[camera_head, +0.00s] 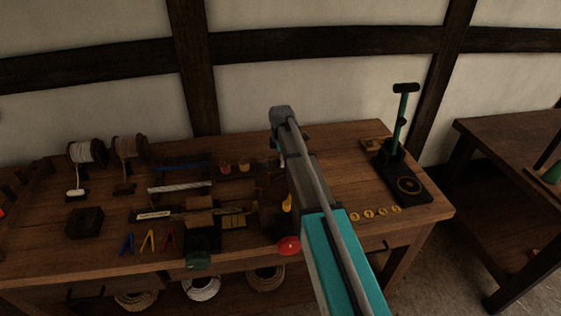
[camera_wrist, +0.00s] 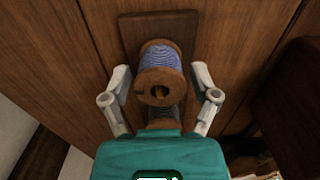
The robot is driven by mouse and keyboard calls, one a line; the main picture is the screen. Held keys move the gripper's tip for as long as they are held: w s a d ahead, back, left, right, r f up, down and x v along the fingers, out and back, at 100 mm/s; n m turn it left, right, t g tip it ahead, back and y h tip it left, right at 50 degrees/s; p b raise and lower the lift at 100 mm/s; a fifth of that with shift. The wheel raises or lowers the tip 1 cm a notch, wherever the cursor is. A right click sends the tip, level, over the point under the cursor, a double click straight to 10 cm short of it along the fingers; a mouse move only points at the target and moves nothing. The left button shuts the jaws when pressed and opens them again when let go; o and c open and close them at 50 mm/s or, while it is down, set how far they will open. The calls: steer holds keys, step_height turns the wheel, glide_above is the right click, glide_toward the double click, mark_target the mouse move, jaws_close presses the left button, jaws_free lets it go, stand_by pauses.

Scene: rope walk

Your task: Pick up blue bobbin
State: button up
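The blue bobbin (camera_wrist: 166,54), blue-violet thread on a wooden spool with a round end and a hole, shows in the wrist view. It is over a dark wooden plate (camera_wrist: 130,30). My gripper (camera_wrist: 160,70) is open, with one pale finger on each side of the bobbin and a gap visible at both sides. A second, greyish wound spool (camera_wrist: 167,114) shows just below it, partly hidden by my teal gripper body. In the head view my arm covers most of the gripper, and I cannot make out the blue bobbin there.
The wooden workbench (camera_head: 110,235) holds two large thread reels (camera_head: 86,152), small red and yellow bobbins (camera_head: 226,168), coloured clips (camera_head: 148,241) and a dark block (camera_head: 85,222). A stand with a teal post (camera_head: 400,125) and yellow discs (camera_head: 369,213) are to the right.

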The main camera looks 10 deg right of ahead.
steer(key=c, duration=0.6)
steer(key=shift+o, duration=0.2)
steer(key=shift+r, duration=0.2)
step_height(320, 180, up, 10)
steer(key=p, duration=1)
steer(key=shift+f, duration=0.2)
steer(key=shift+r, duration=0.1)
